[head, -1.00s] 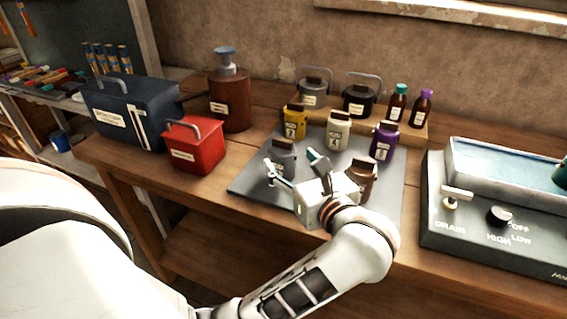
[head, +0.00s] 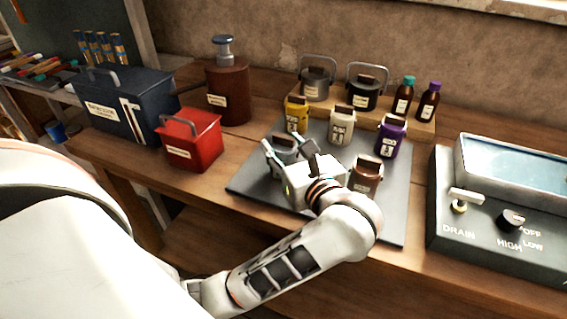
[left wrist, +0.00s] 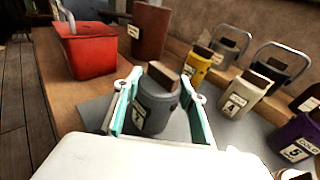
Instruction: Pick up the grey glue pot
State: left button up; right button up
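A grey pot with a brown lid and a numbered white label (head: 285,155) stands upright on the dark grey mat (head: 255,180). It also shows in the left wrist view (left wrist: 158,103). My left gripper (head: 287,144) is open around it, one finger on each side, with the mint-lined fingers (left wrist: 160,84) low beside its body. I cannot tell whether either finger touches it. In the head view, the gripper hides part of the pot. A second grey pot with a wire handle (head: 315,88) stands on the wooden riser. My right gripper is not in view.
Near the gripper stand yellow (head: 297,115), cream (head: 342,126), purple (head: 390,138) and brown (head: 366,174) pots. A red box (head: 190,143) is to the left, and a sink unit (head: 495,225) to the right. The mat's front left is clear.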

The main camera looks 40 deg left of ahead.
pick_arm(q)
grip_shut()
